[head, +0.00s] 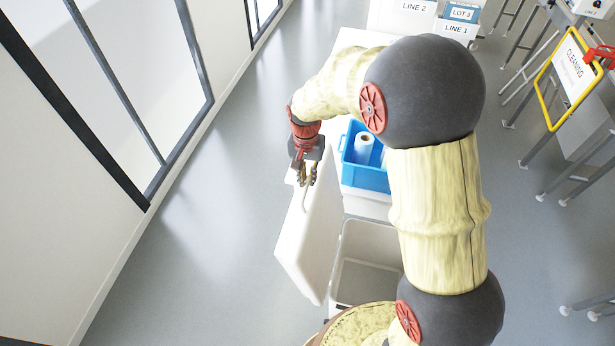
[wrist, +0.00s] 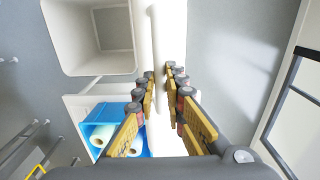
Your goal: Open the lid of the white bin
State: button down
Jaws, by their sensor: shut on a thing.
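The white bin (head: 341,262) stands at the lower middle of the head view with its mouth uncovered and its inside looking empty. Its mouth also shows at the upper left of the wrist view (wrist: 62,62). The white lid (head: 312,240) stands steeply raised at the bin's left side, leaning slightly outward. My gripper (head: 307,180) is at the lid's upper end. The exact finger contact is partly hidden.
A blue crate (head: 367,177) with white rolls (head: 364,146) stands on a white surface just beyond the bin. A windowed wall (head: 60,210) runs along the left, with clear grey floor (head: 200,220) before it. Metal stands and a yellow-framed cleaning sign (head: 572,72) are at right.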

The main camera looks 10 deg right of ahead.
dwell(0.3)
jog(key=s+d+r, duration=0.1)
jog(key=s+d, duration=0.3)
jog(key=d, duration=0.6)
jog(key=shift+r, duration=0.3)
jog(key=shift+s+d, duration=0.1)
jog(key=c, duration=1.8)
grip_release()
jog(key=shift+c, duration=0.2)
notch_tip(320, 180, up, 12)
